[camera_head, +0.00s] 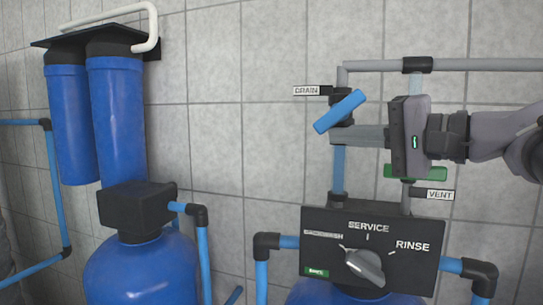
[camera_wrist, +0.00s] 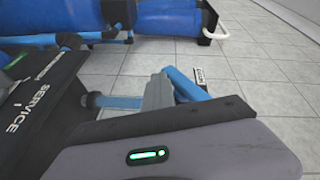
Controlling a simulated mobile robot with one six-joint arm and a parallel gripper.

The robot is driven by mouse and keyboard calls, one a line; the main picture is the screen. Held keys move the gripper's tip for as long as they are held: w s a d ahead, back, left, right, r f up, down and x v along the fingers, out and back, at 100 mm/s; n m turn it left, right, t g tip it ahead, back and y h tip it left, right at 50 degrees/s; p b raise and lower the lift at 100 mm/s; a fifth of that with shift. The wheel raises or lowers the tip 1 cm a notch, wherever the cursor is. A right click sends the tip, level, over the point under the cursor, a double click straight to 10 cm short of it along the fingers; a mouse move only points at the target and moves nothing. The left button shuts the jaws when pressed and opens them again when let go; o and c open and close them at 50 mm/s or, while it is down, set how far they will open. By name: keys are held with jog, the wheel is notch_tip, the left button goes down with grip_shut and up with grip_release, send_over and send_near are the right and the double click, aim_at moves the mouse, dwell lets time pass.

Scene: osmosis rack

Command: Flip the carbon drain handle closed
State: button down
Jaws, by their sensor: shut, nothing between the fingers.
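The drain handle is a blue bar (camera_head: 340,111) beside the DRAIN label at the upper middle of the head view. It is tilted, its right end higher, across the grey vertical pipe. In the wrist view the blue handle (camera_wrist: 187,85) shows just beyond the fingers. My gripper (camera_head: 336,136) comes in from the right with its fingers shut and empty. The fingertips are just below the handle, in front of the pipe; I cannot tell whether they touch it. The grey fingers (camera_wrist: 158,94) also show in the wrist view, partly hiding the pipe behind them.
A green handle (camera_head: 415,172) sits above the VENT label (camera_head: 440,194), just under my gripper body. Below is a black control panel (camera_head: 325,222) with a grey knob (camera_head: 365,267). Blue filter housings (camera_head: 118,120) stand at left. The tiled wall between is clear.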

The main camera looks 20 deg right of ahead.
jog(key=t+b, duration=0.1)
jog(key=b, duration=0.1)
jog(key=a+m+t+y+b, duration=0.1)
jog(key=b, duration=0.2)
jog(key=w+t+b, duration=0.1)
jog(key=b, duration=0.1)
jog(key=shift+w+a+f+m+y, duration=0.1)
jog(key=shift+a+m+y, duration=0.25)
jog(key=shift+m+y, duration=0.05)
jog(key=shift+w+a+b, duration=0.15)
jog(key=shift+a+b, duration=0.05)
jog(key=shift+b, duration=0.2)
dwell(0.5)
jog(key=b+v, duration=0.2)
jog(key=v, duration=1.5)
jog(key=shift+s+f+b, duration=0.15)
jog(key=shift+s+b, duration=0.05)
jog(key=shift+b, duration=0.2)
